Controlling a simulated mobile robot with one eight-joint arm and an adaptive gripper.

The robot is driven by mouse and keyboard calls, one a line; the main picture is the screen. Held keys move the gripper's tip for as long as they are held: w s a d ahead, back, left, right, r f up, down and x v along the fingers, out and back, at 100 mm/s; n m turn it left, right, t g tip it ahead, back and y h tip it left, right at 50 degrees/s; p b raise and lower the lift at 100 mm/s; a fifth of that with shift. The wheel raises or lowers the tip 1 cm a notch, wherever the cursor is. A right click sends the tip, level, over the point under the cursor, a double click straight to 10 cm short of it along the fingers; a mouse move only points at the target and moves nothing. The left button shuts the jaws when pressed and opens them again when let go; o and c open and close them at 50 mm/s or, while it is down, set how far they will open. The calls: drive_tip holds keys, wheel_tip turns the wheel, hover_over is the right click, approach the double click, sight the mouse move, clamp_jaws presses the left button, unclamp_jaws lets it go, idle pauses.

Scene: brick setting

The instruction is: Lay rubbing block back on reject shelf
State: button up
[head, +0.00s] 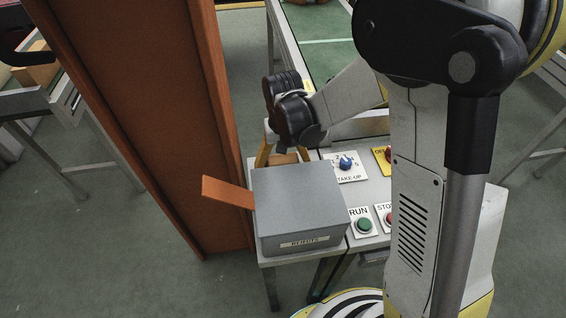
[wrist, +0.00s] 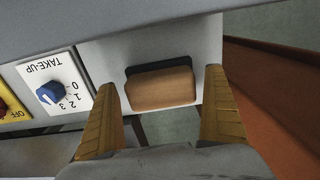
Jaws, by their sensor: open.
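The rubbing block (wrist: 160,88) is a tan-brown block with a dark strip along its far edge. In the wrist view it lies on a light-grey surface (wrist: 205,35), close to its near edge. My gripper (wrist: 160,82) is open, with one yellow finger on each side of the block and a visible gap on both sides. In the head view my gripper (head: 284,155) is partly hidden behind a grey box (head: 300,200) labelled REJECTS. Some of the block (head: 285,158) shows there between the fingers. The box hides the surface beneath it.
A control panel with a blue TAKE-UP knob (head: 346,162) and a green RUN button (head: 364,224) is right of the box. A tall rust-brown post (head: 150,120) stands close on the left, and an orange strip (head: 228,193) juts out beside the box.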

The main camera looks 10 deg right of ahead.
sight(283, 161)
wheel_tip(283, 161, up, 12)
drive_tip(key=p, duration=0.5)
drive_tip(key=s+d+r+t, duration=0.7)
drive_tip(key=s+d+r, duration=0.3)
drive_tip(key=s, duration=0.4)
drive_tip(key=shift+s+d+r, duration=0.15)
drive_tip(key=shift+s+r, duration=0.15)
drive_tip(key=shift+r, duration=0.25)
idle(0.9)
